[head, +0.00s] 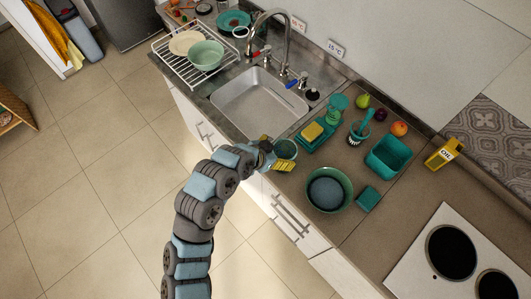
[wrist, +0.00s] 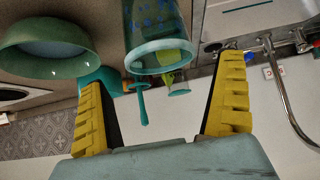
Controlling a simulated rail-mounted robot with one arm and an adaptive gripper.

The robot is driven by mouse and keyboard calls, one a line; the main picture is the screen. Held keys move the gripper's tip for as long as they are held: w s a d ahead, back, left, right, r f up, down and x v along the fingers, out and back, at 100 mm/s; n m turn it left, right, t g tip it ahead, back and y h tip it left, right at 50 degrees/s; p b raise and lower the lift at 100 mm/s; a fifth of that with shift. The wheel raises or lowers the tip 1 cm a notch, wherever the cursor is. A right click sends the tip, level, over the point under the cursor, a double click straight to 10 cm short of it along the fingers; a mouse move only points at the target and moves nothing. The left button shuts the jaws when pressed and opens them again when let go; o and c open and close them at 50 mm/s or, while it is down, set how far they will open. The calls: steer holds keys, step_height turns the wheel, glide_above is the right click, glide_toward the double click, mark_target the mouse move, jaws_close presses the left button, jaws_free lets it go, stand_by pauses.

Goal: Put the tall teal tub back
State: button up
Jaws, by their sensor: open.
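The tall teal tub (head: 289,146) stands at the sink-side front edge of the counter, partly hidden by my gripper in the head view. In the wrist view the tub (wrist: 157,25) is a teal, see-through cylinder with blue marks and a pale rim, at the top centre, seen upside down. My gripper (head: 280,154) is right at the tub, from the front edge of the counter. In the wrist view its yellow fingers (wrist: 164,72) are spread wide, with the tub ahead between them. Whether a finger touches the tub I cannot tell.
A green bowl (head: 314,204) stands right of the tub. A yellow sponge (head: 312,131) on a teal holder, a green glass (head: 337,104), a brush in a striped cup (head: 356,138) and a teal bin (head: 375,162) stand behind. The sink (head: 255,105) is left.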

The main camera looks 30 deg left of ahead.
steer(key=v, duration=0.7)
steer(key=shift+s, duration=0.1)
